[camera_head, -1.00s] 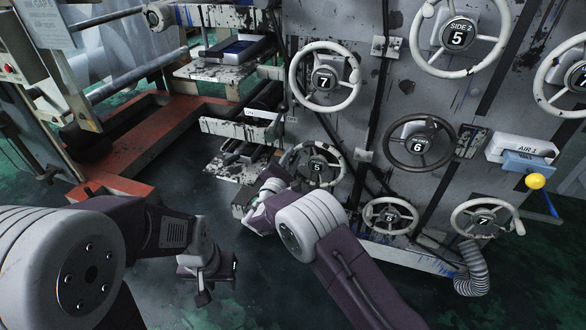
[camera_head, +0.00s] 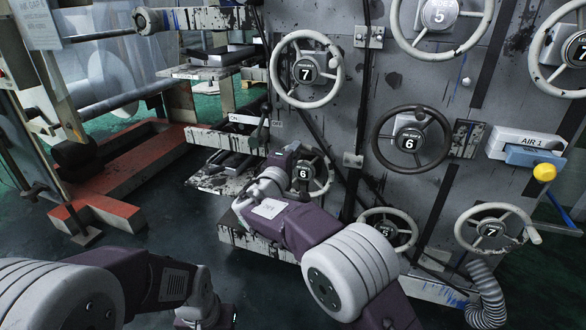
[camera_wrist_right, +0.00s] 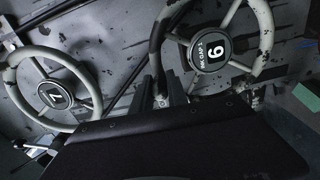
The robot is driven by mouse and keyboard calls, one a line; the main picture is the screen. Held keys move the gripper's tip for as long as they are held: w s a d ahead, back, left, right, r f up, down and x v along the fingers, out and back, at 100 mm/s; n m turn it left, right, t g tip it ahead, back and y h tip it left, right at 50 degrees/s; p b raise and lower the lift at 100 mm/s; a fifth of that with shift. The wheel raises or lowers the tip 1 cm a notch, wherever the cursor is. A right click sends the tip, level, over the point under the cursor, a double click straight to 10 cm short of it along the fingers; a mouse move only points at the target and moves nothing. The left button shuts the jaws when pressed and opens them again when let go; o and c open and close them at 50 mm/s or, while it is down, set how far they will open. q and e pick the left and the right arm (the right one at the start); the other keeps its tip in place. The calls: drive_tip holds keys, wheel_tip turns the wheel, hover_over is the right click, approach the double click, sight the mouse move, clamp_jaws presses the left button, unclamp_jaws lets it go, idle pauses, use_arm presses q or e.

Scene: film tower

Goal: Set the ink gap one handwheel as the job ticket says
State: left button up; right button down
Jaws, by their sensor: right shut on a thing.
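The ink gap one handwheel (camera_head: 304,172) is a pale spoked wheel low on the machine's panel; its hub dial reads 6. In the right wrist view it is upside down at the top, its hub (camera_wrist_right: 211,52) reading 6 beside small lettering. My right gripper (camera_head: 291,157) is at the wheel's upper left rim and shut on it; its fingers (camera_wrist_right: 163,88) also show there in the right wrist view. The job ticket (camera_head: 36,22) hangs at upper left, too blurred to read fully. My left gripper (camera_head: 205,322) is at the bottom edge, mostly cut off.
Another pale wheel reading 7 (camera_head: 307,70) is just above. A dark wheel reading 6 (camera_head: 409,141) is to the right, and a pale one reading 5 (camera_head: 387,231) is below right. A ribbed hose (camera_head: 485,290) runs to the floor. Open dark floor lies at lower left.

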use_arm(q)
drive_tip(key=shift+s+d+f+b, duration=0.1)
drive_tip(key=shift+d+f+b, duration=0.05)
drive_tip(key=shift+f+b, duration=0.6)
drive_tip(key=shift+d+f+b, duration=0.15)
drive_tip(key=shift+f+b, duration=0.3)
drive_tip(key=shift+f, duration=0.5)
use_arm(e)
drive_tip(key=shift+s+d+m, duration=0.2)
drive_tip(key=shift+d+m, duration=0.45)
drive_tip(key=shift+m, duration=0.25)
drive_tip(key=c, duration=1.3)
unclamp_jaws()
use_arm(q)
wheel_tip(320, 180, up, 3)
drive_tip(key=p, duration=0.2)
drive_tip(key=shift+f+p, duration=0.1)
drive_tip(key=shift+p, duration=0.3)
use_arm(e)
drive_tip(key=v, duration=0.9)
